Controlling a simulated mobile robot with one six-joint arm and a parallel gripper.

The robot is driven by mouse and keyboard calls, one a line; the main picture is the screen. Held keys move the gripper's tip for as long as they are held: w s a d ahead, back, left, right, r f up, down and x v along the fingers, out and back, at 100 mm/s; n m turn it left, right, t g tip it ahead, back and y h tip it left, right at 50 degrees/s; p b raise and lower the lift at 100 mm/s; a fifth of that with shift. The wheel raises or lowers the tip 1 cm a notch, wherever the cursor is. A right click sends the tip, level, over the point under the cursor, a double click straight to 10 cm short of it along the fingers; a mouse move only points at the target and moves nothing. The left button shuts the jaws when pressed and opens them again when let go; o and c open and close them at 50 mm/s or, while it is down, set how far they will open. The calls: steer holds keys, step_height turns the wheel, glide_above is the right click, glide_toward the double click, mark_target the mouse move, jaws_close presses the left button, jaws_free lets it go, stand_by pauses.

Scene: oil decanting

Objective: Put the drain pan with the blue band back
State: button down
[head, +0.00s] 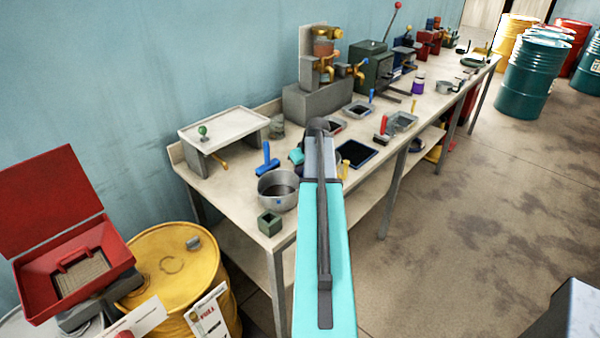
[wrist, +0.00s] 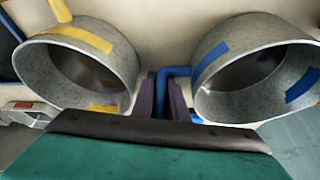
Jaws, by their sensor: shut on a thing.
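The drain pan with the blue band (wrist: 255,65) is a round grey metal pan at the right of the wrist view. A blue handle (wrist: 178,71) reaches from its side to between the purple fingers of my gripper (wrist: 163,95), which is shut on it. A similar pan with a yellow band (wrist: 80,65) is at the left. In the head view, a grey pan (head: 277,190) shows at the bench's near end, left of my teal arm; its band is not visible. My fingertips are hidden there. I cannot tell whether the held pan touches the bench.
The long workbench (head: 235,207) holds a white raised tray (head: 225,128), a small green box (head: 270,223), a blue-handled item (head: 266,162) and a dark tray (head: 357,154). A yellow drum (head: 180,270) and open red case (head: 75,270) stand at left.

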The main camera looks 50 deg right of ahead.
steer(key=shift+f, duration=0.15)
steer(key=c, duration=2)
jaws_free()
steer(key=shift+b+v, duration=1.3)
steer(key=shift+v, duration=4.8)
